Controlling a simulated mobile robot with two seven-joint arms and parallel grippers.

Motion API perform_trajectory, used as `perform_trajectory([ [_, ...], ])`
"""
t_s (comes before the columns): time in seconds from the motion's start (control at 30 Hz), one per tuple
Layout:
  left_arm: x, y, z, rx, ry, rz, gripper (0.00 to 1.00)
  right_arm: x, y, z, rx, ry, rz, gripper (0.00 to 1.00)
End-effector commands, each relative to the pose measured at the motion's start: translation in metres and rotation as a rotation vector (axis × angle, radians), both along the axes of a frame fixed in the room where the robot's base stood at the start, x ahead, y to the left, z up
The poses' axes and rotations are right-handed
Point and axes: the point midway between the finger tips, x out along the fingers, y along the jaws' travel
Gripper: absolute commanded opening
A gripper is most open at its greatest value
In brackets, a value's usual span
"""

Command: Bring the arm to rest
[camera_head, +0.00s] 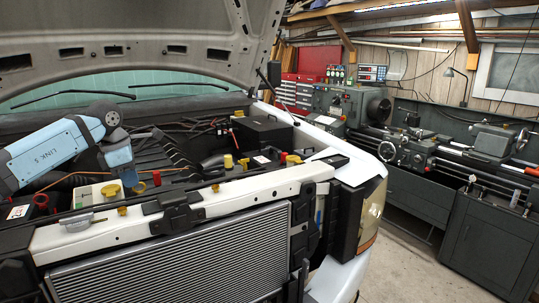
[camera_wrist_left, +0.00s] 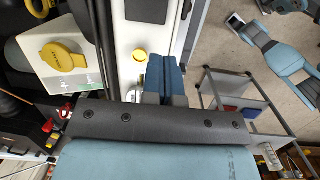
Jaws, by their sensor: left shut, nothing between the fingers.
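My left arm (camera_head: 55,150) reaches in from the left over the open engine bay of the pickup in the head view. Its light blue wrist part (camera_head: 117,153) hangs just behind the white front crossmember (camera_head: 90,235). My right gripper cannot be made out.
A yellow cap (camera_head: 110,190) on a white reservoir is close to the arm. The radiator (camera_head: 180,255) lies in front, the raised hood (camera_head: 130,45) above. A lathe (camera_head: 410,150) stands at right, with bare floor before it. A metal-framed rack (camera_wrist_left: 245,100) shows in the wrist view.

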Motion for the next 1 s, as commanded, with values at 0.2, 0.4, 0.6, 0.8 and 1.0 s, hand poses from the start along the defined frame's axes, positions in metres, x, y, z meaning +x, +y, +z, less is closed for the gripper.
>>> perform_trajectory([
  [0.2, -0.024, -0.105, -0.084, -0.346, 0.080, -0.071, 0.00, 0.006, -0.002, 0.010, -0.001, -0.016, -0.003, 0.43],
  [0.4, -0.078, -0.214, -0.143, -0.827, 0.233, -0.013, 0.00, 0.007, -0.003, 0.019, -0.001, -0.023, -0.005, 0.43],
  [0.6, -0.130, -0.280, -0.167, -1.299, 0.435, 0.208, 0.00, 0.002, -0.003, 0.020, -0.002, -0.013, -0.005, 0.43],
  [0.8, -0.164, -0.297, -0.184, -1.704, 0.666, 0.588, 0.00, 0.002, -0.003, 0.022, -0.004, -0.008, -0.004, 0.43],
  [1.0, -0.191, -0.275, -0.222, -2.003, 0.902, 1.113, 0.00, 0.002, -0.004, 0.026, -0.005, -0.008, -0.005, 0.43],
])
